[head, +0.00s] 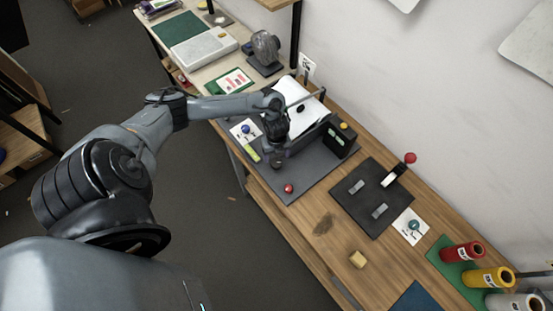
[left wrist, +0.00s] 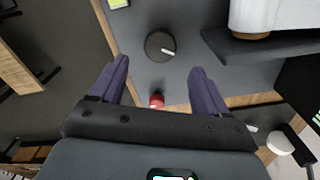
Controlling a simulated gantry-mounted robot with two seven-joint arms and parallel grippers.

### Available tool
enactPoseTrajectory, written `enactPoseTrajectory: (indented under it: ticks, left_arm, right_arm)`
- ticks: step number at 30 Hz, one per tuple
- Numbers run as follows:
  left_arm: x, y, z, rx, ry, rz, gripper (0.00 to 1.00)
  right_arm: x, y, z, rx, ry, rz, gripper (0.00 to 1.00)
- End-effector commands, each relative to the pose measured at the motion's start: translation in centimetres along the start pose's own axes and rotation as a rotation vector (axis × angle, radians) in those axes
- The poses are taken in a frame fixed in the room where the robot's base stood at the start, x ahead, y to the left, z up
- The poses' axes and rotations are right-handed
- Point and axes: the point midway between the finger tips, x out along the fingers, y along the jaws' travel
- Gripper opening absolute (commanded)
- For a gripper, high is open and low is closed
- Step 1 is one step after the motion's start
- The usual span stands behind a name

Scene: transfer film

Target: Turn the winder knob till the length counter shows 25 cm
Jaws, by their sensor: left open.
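The winder knob (left wrist: 160,45) is a dark round dial with a white pointer mark, lying on the grey mat in the left wrist view. My left gripper (left wrist: 158,68) is open above it, with the knob just beyond and between the fingertips and nothing held. In the head view the left gripper (head: 277,150) hangs over the mat beside the winder and largely hides the knob. The length counter (head: 336,138) is a dark box with small green displays; its digits are too small to read. My right gripper is not in view.
A red button (head: 289,188) sits on the mat (head: 310,178) near the knob. A dark pad (head: 365,205) with a red-knobbed lever and several coloured rolls (head: 487,277) stand to the right.

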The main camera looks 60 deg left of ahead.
Motion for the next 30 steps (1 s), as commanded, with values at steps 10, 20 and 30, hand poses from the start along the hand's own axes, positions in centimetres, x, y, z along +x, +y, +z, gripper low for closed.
enactPoseTrajectory:
  ticks: [10,20,30]
  left_arm:
    - [-3.9,0.0,0.0,0.001,-0.001,0.0,0.76]
    - [-4.3,0.0,0.0,0.0,-0.001,0.0,0.76]
    - [-3.1,1.5,-0.6,0.002,0.01,0.032,0.76]
  right_arm:
    - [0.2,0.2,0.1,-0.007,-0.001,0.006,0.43]
    - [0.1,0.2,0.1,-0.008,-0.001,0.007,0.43]
    - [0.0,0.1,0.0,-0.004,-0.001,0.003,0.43]
